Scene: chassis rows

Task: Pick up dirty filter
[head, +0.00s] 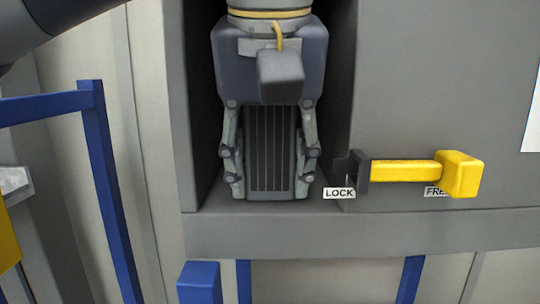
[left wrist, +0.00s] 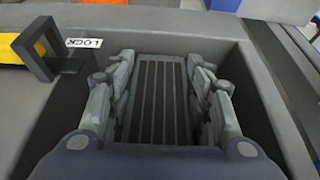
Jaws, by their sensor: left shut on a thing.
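The dirty filter (head: 272,150) is a dark grey block with vertical ribs, standing in a recess of the grey chassis. It also shows in the left wrist view (left wrist: 160,100), between the fingers. My left gripper (head: 271,185) comes down into the recess from above and is shut on the filter, one finger against each side. The filter's lower end is at the recess floor in the head view; I cannot tell whether it touches. Its upper end is hidden by the gripper body. My right gripper is not in view.
A yellow lever (head: 410,171) lies horizontally right of the recess, with a LOCK label (head: 339,193) at its left and a partly covered label (head: 433,190) near its knob. The recess walls stand close on both sides. Blue frame bars (head: 110,180) stand at left.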

